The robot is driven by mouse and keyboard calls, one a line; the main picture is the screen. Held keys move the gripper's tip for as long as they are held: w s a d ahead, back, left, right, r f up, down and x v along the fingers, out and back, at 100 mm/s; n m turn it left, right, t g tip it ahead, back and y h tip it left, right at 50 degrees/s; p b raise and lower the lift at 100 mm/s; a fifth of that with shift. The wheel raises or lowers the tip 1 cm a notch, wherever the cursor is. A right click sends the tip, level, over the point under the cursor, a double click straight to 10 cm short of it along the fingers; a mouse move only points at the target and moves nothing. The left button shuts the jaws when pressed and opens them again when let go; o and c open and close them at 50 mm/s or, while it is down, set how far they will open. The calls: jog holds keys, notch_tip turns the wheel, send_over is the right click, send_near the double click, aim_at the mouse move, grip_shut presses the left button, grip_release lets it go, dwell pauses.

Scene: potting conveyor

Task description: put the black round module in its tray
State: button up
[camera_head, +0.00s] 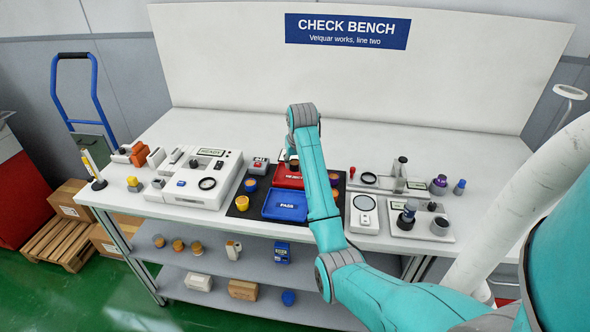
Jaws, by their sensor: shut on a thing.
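My gripper (292,156) points down over the back of the red tray (282,182), left of my forearm, which covers part of the view. It is shut on the black round module (294,164), a small dark shape at its tip that shows only in part. The red tray has a label that seems to read REJECT. The blue tray (284,206), labelled PASS, lies in front of the red one. Both trays are on a black mat (262,213). I cannot tell whether the module touches the red tray.
Round blue (251,185) and yellow (242,203) modules stand left of the trays; others stand just right of my forearm. A white test unit (203,175) is at left, a white scale (364,212) at right. The bench's back strip is clear.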

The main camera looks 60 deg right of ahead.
aim_at(295, 166)
jog(key=shift+f, duration=1.65)
jog(key=o, duration=1.1)
jog(key=shift+f, duration=0.15)
jog(key=shift+o, duration=0.2)
